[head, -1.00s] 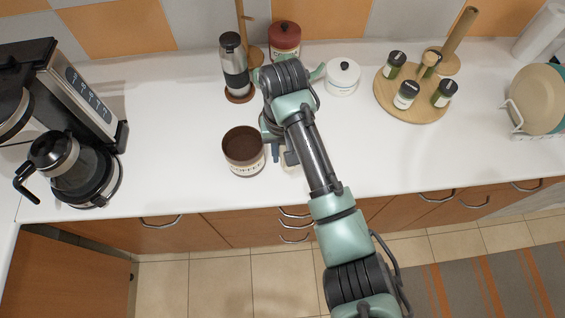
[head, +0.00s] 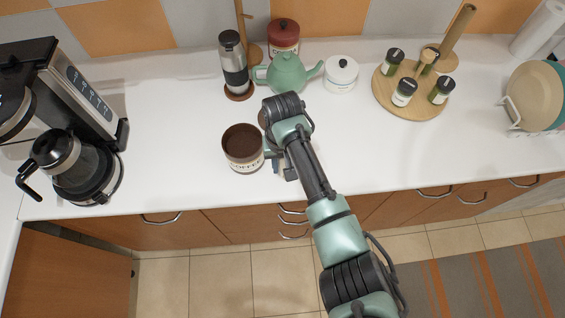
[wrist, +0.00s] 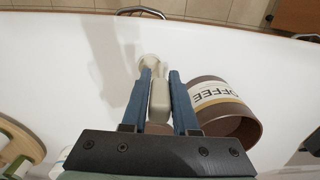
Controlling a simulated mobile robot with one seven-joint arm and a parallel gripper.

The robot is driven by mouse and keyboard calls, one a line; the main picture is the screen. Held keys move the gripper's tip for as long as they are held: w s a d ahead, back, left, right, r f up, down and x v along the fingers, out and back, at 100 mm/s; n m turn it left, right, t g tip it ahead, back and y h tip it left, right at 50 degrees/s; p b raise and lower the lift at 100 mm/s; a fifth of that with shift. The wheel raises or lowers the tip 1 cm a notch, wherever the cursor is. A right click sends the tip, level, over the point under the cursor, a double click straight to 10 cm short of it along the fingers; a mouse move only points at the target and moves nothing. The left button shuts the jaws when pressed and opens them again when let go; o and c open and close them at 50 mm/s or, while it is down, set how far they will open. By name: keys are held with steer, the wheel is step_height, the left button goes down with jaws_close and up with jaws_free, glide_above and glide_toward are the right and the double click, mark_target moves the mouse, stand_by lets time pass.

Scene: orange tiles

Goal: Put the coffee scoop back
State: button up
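The cream coffee scoop (wrist: 159,98) lies between the two blue fingers of my gripper (wrist: 160,76) in the wrist view. Its rounded end (wrist: 149,62) sticks out past the fingertips. The fingers are closed in on its handle, with hardly any gap on either side. In the head view my gripper (head: 280,163) is just right of the open coffee canister (head: 245,158), and my arm hides most of the scoop. The canister, brown inside with a cream label, also shows right of the fingers in the wrist view (wrist: 222,103).
A green teapot (head: 287,73), a steel tumbler (head: 233,64), a red canister (head: 284,36) and a white lidded jar (head: 341,76) stand behind. A coffee maker (head: 80,105) is left, a round spice rack (head: 420,112) right. The counter between canister and coffee maker is clear.

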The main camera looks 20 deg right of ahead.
steer(key=o, duration=0.3)
steer(key=shift+o, duration=0.2)
